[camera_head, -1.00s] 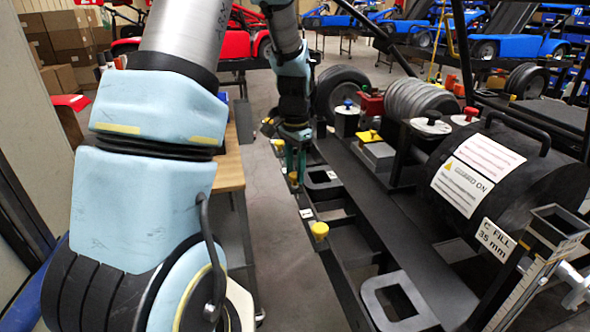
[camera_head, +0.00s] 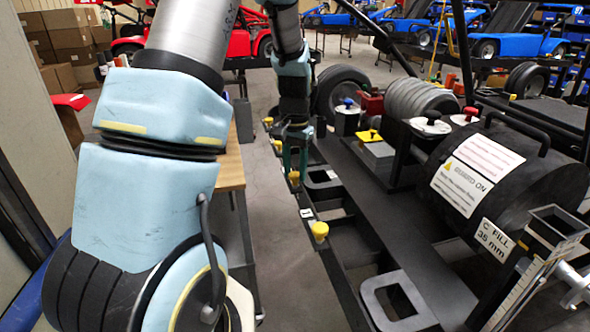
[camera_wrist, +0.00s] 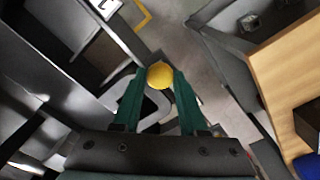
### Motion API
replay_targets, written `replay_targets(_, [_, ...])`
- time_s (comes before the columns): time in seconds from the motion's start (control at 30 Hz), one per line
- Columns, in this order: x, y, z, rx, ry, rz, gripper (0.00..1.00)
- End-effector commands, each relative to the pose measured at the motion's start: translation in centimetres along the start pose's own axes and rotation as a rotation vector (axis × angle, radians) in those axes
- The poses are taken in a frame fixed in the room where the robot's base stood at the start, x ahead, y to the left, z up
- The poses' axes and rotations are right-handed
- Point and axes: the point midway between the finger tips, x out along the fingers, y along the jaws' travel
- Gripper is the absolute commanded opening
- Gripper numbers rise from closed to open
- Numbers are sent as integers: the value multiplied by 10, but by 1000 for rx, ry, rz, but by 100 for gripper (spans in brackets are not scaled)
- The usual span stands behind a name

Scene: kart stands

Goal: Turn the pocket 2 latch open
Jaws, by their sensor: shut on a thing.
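My gripper (camera_head: 292,165) points down at the left edge of the dark kart stand. Its two green fingers are shut on a yellow latch knob (camera_head: 293,179). In the wrist view the round yellow knob (camera_wrist: 160,75) sits between the fingertips, touching both. The latch body below the knob is mostly hidden by the fingers, so its turn angle cannot be told. A nearer yellow knob (camera_head: 320,231) stands on the same edge, apart from my gripper. I cannot read which pocket number the held latch bears.
Open square pockets, one with a grey frame (camera_head: 400,300), line the stand. Further yellow knobs (camera_head: 278,146) stand beyond my gripper. A large black drum (camera_head: 500,185) is at right. A wooden-topped bench (camera_head: 232,165) is left of the aisle. The grey floor (camera_head: 275,250) between is clear.

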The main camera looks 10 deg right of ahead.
Motion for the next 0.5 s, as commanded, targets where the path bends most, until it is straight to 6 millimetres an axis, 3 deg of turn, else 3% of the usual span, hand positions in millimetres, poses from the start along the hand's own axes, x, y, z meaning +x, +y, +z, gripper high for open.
replay_targets(0.17, [0, 0, 0, -1, 1, 0, 0])
replay_targets(0.2, [0, 0, 0, -1, 1, 0, 44])
replay_targets(0.43, [0, 0, 0, 0, 1, 0, 70])
replay_targets(0.5, [0, 0, 0, 0, 1, 0, 72])
